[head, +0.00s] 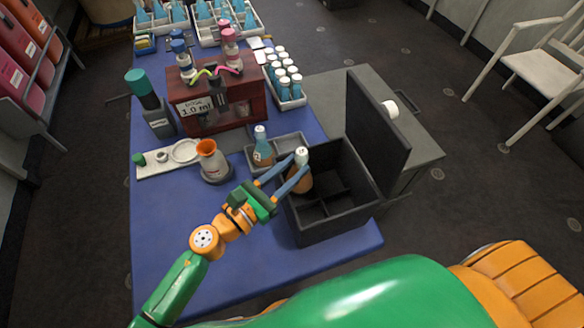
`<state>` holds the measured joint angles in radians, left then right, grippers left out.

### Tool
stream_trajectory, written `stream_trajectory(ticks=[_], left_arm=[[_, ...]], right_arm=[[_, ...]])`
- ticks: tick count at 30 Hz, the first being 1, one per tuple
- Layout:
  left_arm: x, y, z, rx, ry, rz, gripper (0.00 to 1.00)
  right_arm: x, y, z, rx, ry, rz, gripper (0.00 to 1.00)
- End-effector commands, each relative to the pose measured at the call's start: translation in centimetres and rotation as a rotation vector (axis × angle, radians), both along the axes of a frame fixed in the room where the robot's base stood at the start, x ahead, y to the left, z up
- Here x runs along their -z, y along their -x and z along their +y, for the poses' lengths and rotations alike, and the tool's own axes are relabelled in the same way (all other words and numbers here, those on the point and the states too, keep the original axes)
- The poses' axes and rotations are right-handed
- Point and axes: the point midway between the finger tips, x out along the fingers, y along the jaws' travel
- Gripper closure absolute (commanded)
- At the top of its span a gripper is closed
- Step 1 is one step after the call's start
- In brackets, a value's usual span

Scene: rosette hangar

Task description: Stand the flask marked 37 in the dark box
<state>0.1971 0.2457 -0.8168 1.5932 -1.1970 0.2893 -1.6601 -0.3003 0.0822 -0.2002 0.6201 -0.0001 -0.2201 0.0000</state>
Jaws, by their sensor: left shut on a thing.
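My left gripper (285,178) is shut on an amber flask (301,178) with a white cap. The flask is upright, at the left part of the opening of the dark box (315,232). I cannot tell whether its base touches the box floor, and its number cannot be read. The box has dividers inside, and its lid (377,128) stands open at the right. A second flask (262,150) with a pale cap and a light label stands in a grey tray (290,142) behind the gripper. My right gripper is not in view.
A wooden stand (216,108) with a "1.0 ml" sign, a dark bottle with a teal cap (152,104) and a grey-orange vessel (212,161) stand behind on the blue table (165,240). A rack of small white-capped vials (285,78) is further back. The front left tabletop is clear.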

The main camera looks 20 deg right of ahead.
Motion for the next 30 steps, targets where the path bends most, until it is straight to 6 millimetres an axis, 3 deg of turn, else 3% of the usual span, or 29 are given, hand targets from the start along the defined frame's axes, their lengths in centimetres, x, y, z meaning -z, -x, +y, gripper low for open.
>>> stream_trajectory(ticks=[10,11,13,14,24,29,30], left_arm=[[0.7,0.0,0.0,0.0,0.001,0.0,1.0],[0.7,0.0,0.0,0.0,0.0,0.0,0.57],[0.8,0.0,0.0,0.0,-0.001,0.0,0.38],[0.8,0.0,0.0,0.0,-0.001,0.0,0.35],[0.7,0.0,0.0,0.0,-0.001,0.0,0.35],[-1.3,0.0,0.0,0.0,0.0,0.0,0.35],[-0.4,0.4,0.8,-0.001,-0.004,0.001,0.35]], right_arm=[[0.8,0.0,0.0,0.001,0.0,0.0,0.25],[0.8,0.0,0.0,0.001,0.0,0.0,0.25],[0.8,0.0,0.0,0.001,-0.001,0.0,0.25],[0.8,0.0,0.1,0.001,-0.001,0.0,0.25],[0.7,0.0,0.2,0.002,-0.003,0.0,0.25],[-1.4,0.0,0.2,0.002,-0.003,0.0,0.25],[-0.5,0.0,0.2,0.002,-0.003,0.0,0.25]])
